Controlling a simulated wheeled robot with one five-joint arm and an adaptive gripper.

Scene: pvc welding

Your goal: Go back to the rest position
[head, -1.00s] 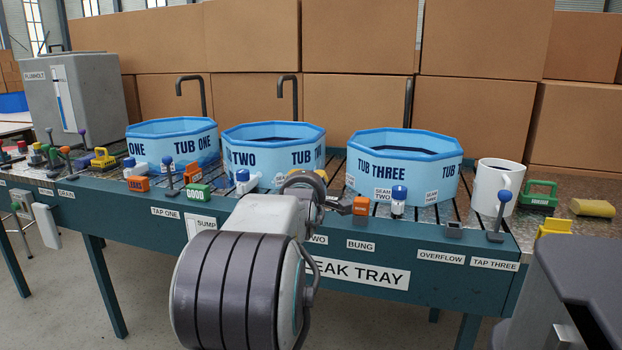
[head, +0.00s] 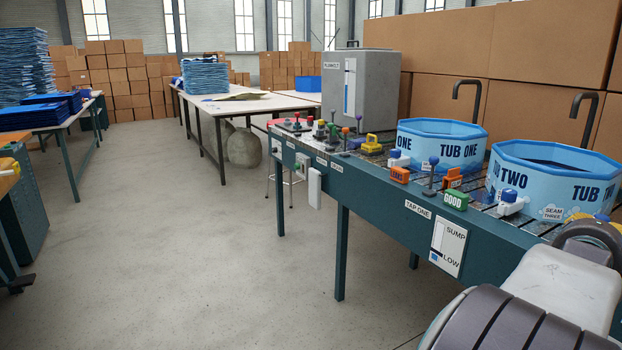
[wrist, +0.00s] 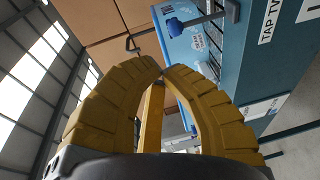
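My gripper (wrist: 162,72) shows in the wrist view with its two yellow ribbed fingers brought together at the tips. No object shows between them. In the head view my arm is at the lower right, and its gripper end is not clearly seen there. It is beside the leak tray bench (head: 377,207), in front of the tub marked TWO (head: 540,165).
Tub one (head: 440,145) and a grey cabinet (head: 375,85) stand along the bench. Small levers and a green GOOD tag (head: 456,200) line its front edge. White tables (head: 250,103) stand further back. The floor (head: 180,240) left of the bench is clear.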

